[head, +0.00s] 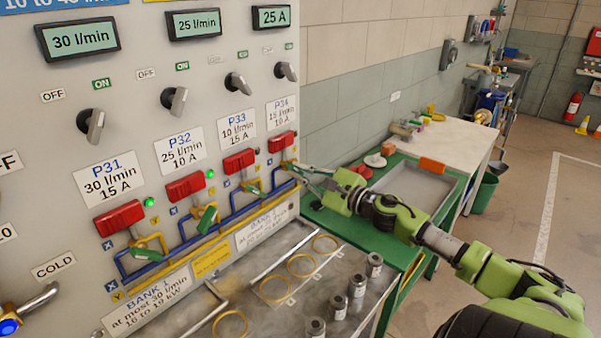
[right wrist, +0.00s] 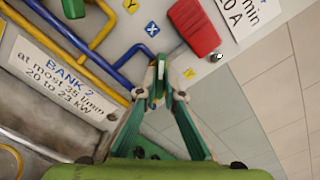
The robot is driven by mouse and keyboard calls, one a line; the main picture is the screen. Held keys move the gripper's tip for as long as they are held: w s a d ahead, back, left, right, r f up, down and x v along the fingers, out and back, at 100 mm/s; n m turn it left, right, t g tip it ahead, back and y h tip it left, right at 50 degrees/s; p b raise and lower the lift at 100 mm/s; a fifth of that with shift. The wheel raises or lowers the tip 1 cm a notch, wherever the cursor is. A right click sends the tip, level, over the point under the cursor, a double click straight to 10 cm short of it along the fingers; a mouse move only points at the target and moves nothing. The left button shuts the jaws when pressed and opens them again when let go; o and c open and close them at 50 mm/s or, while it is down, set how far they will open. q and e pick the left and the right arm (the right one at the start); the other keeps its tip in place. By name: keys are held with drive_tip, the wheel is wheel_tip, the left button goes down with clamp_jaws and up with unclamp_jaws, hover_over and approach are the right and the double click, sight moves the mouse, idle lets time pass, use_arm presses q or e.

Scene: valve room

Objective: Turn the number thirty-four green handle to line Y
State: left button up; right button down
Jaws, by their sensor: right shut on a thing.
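The number thirty-four station has a P34 label (head: 282,111) and a red block (head: 281,142) at the right end of the panel. The red block also shows in the right wrist view (right wrist: 194,27). My right gripper (head: 292,168) is at the pipe junction just below that block. In the right wrist view my right gripper (right wrist: 160,88) is shut on the green handle (right wrist: 154,98), mostly hidden between the fingers. A yellow Y tag (right wrist: 189,73) lies just right of the fingertips, and a blue X tag (right wrist: 152,29) lies above them. My left gripper is not in view.
Similar green handles, P33's (head: 253,187), P32's (head: 207,217) and P31's (head: 146,253), stand along blue and yellow pipes to the left. A grey bench (head: 330,262) with metal cylinders lies below. A green table with a tray (head: 410,187) stands to the right.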

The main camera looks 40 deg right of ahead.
drive_tip(key=m+p, duration=0.1)
drive_tip(key=m, duration=0.2)
drive_tip(key=shift+m, duration=0.3)
drive_tip(key=m+p, duration=0.2)
drive_tip(key=m, duration=0.3)
drive_tip(key=shift+a+m+p, duration=0.1)
drive_tip(key=shift+m+p, duration=0.2)
drive_tip(key=m+p, duration=0.2)
drive_tip(key=m, duration=0.3)
drive_tip(key=shift+a+m+p, duration=0.1)
drive_tip(key=shift+m+p, duration=0.8)
drive_tip(key=shift+m, duration=1)
drive_tip(key=c, duration=2.2)
unclamp_jaws()
drive_tip(key=shift+o, duration=0.2)
